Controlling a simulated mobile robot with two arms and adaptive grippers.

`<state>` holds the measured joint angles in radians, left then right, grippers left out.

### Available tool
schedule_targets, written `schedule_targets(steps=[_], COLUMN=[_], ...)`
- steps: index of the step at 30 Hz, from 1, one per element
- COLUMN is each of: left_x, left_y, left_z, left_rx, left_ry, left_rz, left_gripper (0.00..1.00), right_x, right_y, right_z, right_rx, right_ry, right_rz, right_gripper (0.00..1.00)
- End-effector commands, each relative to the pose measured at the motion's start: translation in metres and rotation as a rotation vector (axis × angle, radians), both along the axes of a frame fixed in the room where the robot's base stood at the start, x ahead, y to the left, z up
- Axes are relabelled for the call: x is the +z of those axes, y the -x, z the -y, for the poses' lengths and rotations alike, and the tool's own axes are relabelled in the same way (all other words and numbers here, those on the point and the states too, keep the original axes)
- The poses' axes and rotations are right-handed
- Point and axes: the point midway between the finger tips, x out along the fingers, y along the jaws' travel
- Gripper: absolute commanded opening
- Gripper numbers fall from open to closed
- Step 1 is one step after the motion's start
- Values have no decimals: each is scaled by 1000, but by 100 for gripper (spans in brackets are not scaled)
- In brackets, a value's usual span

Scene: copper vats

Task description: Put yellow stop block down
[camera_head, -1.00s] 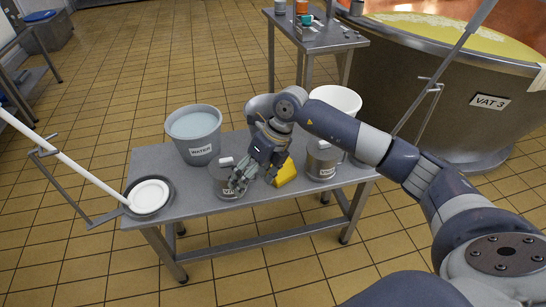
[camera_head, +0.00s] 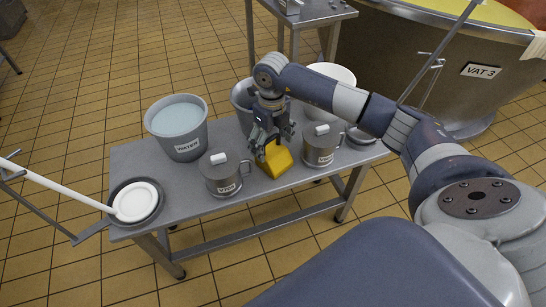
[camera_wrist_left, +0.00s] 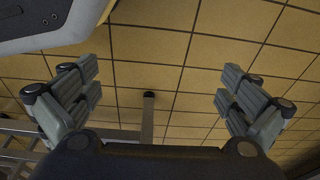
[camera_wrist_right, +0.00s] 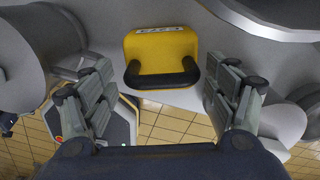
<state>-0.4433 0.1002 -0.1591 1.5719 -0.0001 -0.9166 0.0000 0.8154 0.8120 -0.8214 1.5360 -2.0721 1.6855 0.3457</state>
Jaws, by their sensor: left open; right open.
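The yellow stop block (camera_head: 275,163) sits on the grey metal bench (camera_head: 133,164), near its front edge between two lidded metal mugs. In the right wrist view the block (camera_wrist_right: 160,50) shows a black handle (camera_wrist_right: 162,80) and a label, centred ahead between the spread fingers. My right gripper (camera_head: 273,143) is open, just above and behind the block in the head view; whether a finger touches it I cannot tell. My left gripper (camera_wrist_left: 160,78) is open and empty over the tiled floor; the head view does not show it.
One mug (camera_head: 222,180) stands left of the block, another (camera_head: 320,150) right. A WATER bucket (camera_head: 178,125), a grey pail (camera_head: 243,100) behind my gripper and a white bucket (camera_head: 338,75) stand further back. A round dish (camera_head: 137,202) is at the left end. VAT 3 (camera_head: 440,60) stands behind.

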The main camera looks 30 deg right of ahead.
Motion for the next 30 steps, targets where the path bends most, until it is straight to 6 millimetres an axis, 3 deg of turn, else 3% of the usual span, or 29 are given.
schedule_targets(steps=[9, 16, 17, 23, 26, 30], left_x=[15, 19, 19, 17, 17, 16], left_y=[-9, -11, -11, -9, -9, -8], left_z=[1, 1, 1, 1, 1, 1], left_rx=[2, 2, 2, 2, 2, 2], left_ry=[2, 1, 1, 1, 0, 0], left_rz=[13, 15, 15, 11, 10, 9], left_gripper=[100, 100, 100, 100, 100, 100], right_x=[-45, -47, -47, -47, -46, -45], right_y=[4, 4, 4, 4, 3, 3], right_z=[2, 3, 3, 3, 3, 3], right_rx=[0, 1, 1, 1, 1, 1], right_ry=[-2, -1, -1, -1, -1, -1], right_rz=[-3, -1, -1, -1, 1, 1], right_gripper=[80, 80, 78, 32, 24, 24])
